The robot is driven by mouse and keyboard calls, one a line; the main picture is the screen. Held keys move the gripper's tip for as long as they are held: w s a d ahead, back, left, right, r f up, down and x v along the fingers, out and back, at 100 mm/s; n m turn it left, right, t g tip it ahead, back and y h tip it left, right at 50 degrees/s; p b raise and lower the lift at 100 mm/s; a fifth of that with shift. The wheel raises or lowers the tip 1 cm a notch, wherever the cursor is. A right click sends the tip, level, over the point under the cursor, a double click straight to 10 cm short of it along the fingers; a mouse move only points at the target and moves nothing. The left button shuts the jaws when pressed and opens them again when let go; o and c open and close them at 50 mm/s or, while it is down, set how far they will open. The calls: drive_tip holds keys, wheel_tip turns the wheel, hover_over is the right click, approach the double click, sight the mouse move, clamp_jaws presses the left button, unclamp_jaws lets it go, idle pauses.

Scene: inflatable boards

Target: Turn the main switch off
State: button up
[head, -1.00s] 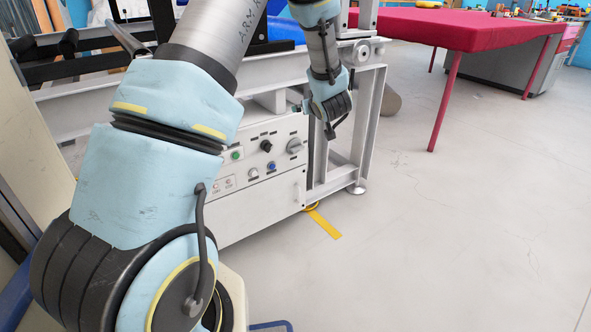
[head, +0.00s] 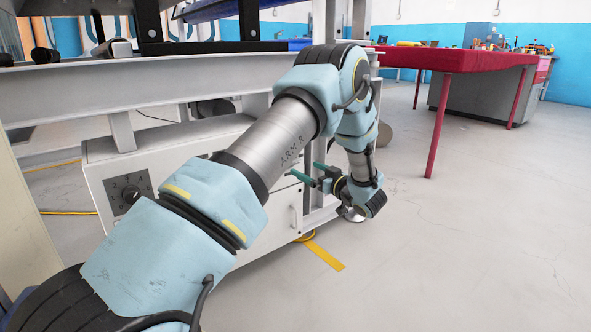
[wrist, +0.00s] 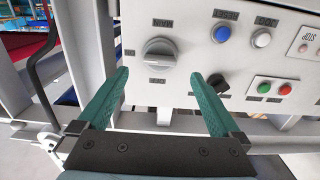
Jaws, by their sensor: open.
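The main switch is a large grey rotary knob (wrist: 158,56) on a white control panel (wrist: 190,52), upright-side reversed in the wrist view, with a label that seems to read MAIN. Its grip bar lies roughly level across the picture. My gripper (wrist: 160,76) is open, its two green fingers apart on either side below the knob, with nothing between them. I cannot tell whether the fingertips touch the panel. In the head view my gripper (head: 308,173) points left toward the machine frame, and my arm hides the knob.
A black knob (wrist: 218,83), a blue button (wrist: 219,33), a white button (wrist: 261,38), a green button (wrist: 264,88) and a red button (wrist: 286,89) sit close by. A selector dial (head: 130,193) is on the cabinet's left. A red-covered table (head: 450,60) stands right; floor there is clear.

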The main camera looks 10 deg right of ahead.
drive_tip(key=b+x, duration=0.1)
drive_tip(key=x, duration=0.5)
drive_tip(key=shift+w+b, duration=0.3)
drive_tip(key=shift+b, duration=0.1)
drive_tip(key=shift+a, duration=0.15)
drive_tip(key=c, duration=1.4)
drive_tip(key=shift+n, duration=0.4)
drive_tip(key=n+b, duration=0.3)
drive_tip(key=n, duration=1.4)
drive_tip(key=shift+f, duration=0.1)
